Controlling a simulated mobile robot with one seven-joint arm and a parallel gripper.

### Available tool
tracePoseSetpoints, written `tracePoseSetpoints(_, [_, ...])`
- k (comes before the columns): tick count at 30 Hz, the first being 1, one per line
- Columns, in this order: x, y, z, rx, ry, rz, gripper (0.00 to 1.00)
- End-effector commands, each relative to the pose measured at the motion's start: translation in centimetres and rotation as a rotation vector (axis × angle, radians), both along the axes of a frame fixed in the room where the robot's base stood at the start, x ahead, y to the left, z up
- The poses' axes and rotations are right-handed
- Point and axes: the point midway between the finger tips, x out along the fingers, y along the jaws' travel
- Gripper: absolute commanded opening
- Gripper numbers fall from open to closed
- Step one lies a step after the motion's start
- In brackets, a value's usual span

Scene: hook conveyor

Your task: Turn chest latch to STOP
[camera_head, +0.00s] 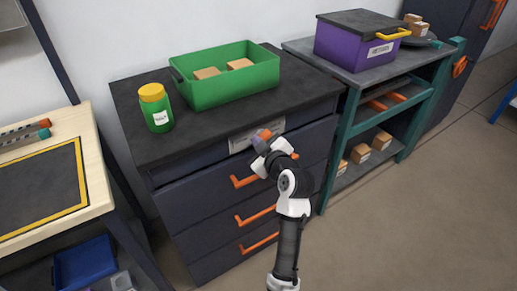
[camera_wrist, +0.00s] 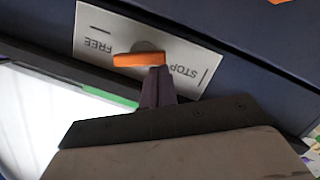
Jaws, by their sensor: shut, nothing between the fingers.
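The chest latch is a small orange lever on a grey round hub, on a pale plate (camera_wrist: 185,50) on the dark drawer chest (camera_head: 165,192). In the wrist view the plate appears upside down, with FREE at left and STOP at right. The orange lever (camera_wrist: 138,60) lies across the plate's middle, its longer end towards the FREE side. My gripper (camera_wrist: 158,72) is shut and empty, its fingertips at the lever's right end; I cannot tell whether they touch. In the head view my gripper (camera_head: 262,143) partly covers the plate (camera_head: 243,142) and the latch (camera_head: 265,134).
Orange drawer handles (camera_head: 244,181) stick out below the latch. A green bin (camera_head: 222,88) with boxes and a green jar (camera_head: 156,108) with a yellow lid stand on the chest. A teal shelf unit (camera_head: 410,110) stands to the right. The floor (camera_head: 400,230) at right is clear.

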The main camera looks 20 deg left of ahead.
Motion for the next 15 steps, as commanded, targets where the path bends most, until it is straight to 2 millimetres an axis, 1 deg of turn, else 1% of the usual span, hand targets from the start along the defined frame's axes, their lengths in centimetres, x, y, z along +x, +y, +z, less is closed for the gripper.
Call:
tracePoseSetpoints(1, [-0.02,-0.01,-0.63,-0.016,-0.023,0.0,0.0])
tracePoseSetpoints(15, [-0.19,0.11,-1.6,-0.197,-0.254,-0.002,0.0])
